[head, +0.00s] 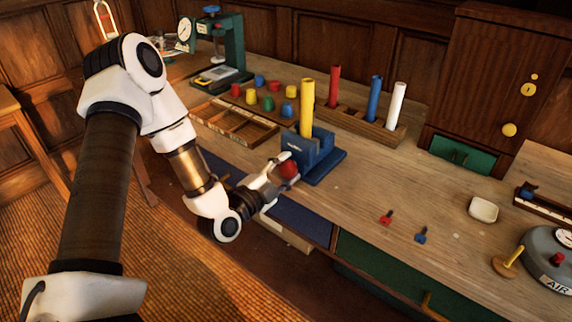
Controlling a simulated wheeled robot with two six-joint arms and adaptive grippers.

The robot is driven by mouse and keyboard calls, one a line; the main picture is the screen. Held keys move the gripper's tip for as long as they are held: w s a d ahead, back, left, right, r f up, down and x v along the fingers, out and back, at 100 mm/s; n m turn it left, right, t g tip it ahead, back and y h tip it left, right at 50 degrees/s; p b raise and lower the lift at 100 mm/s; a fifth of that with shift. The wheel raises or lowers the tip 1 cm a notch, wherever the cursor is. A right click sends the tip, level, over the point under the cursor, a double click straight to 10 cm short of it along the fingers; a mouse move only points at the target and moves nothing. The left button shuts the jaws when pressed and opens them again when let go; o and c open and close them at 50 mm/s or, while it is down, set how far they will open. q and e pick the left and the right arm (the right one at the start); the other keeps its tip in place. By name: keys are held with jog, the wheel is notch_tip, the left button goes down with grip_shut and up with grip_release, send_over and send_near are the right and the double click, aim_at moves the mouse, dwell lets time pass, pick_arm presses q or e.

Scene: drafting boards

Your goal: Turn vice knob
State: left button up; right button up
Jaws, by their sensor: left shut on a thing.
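A blue vice (325,157) stands near the front edge of the wooden bench and has a yellow rod (307,105) upright in its jaws. Its red knob (289,170) faces the front left. My left gripper (283,170) is shut on the red knob, with its fingers covering part of it. My right gripper is not in view.
Behind the vice, a wooden rack (365,126) holds red, blue and white rods. A divided tray (234,124), several coloured pegs and a green press (225,50) stand to the left. A white dish (483,210) and a grey AIR device (551,262) are at right.

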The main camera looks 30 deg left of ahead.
pick_arm(q)
jog(key=shift+m, duration=0.6)
jog(key=shift+p, duration=0.3)
jog(key=o, duration=1.2)
jog(key=shift+c, duration=0.2)
